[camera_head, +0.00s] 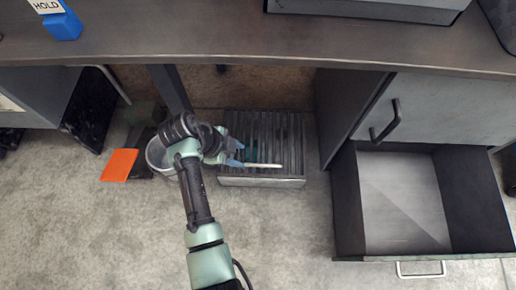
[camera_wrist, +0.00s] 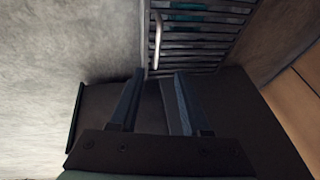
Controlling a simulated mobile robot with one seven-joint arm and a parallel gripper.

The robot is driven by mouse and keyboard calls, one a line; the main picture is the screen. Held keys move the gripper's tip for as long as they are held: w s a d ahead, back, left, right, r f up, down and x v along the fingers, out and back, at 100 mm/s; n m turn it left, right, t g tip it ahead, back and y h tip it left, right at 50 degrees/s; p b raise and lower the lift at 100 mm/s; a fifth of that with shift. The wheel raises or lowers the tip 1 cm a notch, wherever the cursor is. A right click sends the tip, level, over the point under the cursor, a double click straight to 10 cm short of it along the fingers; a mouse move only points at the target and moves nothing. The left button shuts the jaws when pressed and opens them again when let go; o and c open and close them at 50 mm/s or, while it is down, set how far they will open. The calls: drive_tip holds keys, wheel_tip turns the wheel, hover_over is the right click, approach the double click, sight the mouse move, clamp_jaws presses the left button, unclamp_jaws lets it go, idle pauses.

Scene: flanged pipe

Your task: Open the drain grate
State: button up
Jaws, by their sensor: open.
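The drain grate (camera_head: 290,135) is a dark slatted panel on top of a low, light-fronted box on the floor under the desk. It lies flat, as far as I can see. A pale bar handle (camera_head: 262,165) runs along its near side. In the wrist view, the grate (camera_wrist: 205,40) fills the top, with greenish patches between slats, and the handle (camera_wrist: 157,42) points toward my fingers. My gripper (camera_head: 239,155) is open and empty at the handle's left end. In the wrist view, my gripper (camera_wrist: 157,72) has its fingertips just short of the handle, which lines up with the gap.
The desk top (camera_head: 200,40) overhangs behind the grate. An open, empty drawer (camera_head: 400,200) juts out at the right. A pale bucket (camera_head: 155,153) stands left of the grate, partly hidden by my arm, beside an orange pad (camera_head: 119,165). The near floor is clear.

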sight(260, 165)
drive_tip(key=b+x, duration=0.4)
drive_tip(key=x, duration=0.1)
drive_tip(key=b+x, duration=0.4)
drive_tip(key=x, duration=0.2)
drive_tip(key=shift+s+d+f, duration=0.1)
drive_tip(key=shift+s+f, duration=0.05)
drive_tip(key=shift+f, duration=0.2)
drive_tip(key=shift+b+x, duration=0.5)
drive_tip(key=shift+x, duration=0.3)
drive_tip(key=shift+d+r, duration=0.1)
drive_tip(key=shift+c, duration=0.3)
clamp_jaws()
